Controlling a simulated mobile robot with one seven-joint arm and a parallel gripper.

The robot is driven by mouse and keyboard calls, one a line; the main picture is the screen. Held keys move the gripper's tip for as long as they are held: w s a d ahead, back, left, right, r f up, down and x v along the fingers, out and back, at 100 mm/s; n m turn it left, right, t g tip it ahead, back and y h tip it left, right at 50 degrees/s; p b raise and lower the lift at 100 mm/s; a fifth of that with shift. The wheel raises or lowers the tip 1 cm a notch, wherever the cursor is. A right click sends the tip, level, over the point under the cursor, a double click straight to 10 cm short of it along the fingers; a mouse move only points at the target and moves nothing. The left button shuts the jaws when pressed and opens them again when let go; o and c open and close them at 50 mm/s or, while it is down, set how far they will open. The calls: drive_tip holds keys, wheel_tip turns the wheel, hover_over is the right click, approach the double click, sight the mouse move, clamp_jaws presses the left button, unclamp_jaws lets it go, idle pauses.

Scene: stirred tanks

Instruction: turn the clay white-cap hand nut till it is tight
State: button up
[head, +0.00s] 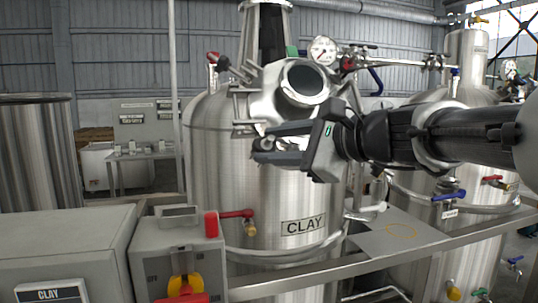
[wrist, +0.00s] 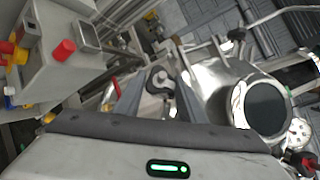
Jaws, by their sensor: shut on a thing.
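My gripper (head: 262,144) reaches in from the right, in front of the tank's upper part. The fingers hide part of the nut. In the head view the nut is too small and covered to make out well. I cannot tell how tight it is.
A grey control box with a red button (head: 211,224) and a yellow-red switch (head: 186,285) stands at the front left. A red-handled valve (head: 238,213) sits on the tank. A gauge (head: 323,50) stands above the manway. A rail (head: 400,254) crosses in front; another tank stands right.

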drive_tip(key=shift+a+f+m, duration=0.1)
drive_tip(key=shift+m, duration=0.3)
drive_tip(key=o, duration=1)
drive_tip(key=shift+s, duration=0.1)
drive_tip(key=shift+o, duration=0.2)
drive_tip(key=v, duration=1.7)
drive_tip(key=shift+s+f+p, duration=0.2)
drive_tip(key=shift+s+p, duration=0.1)
drive_tip(key=shift+p, duration=0.05)
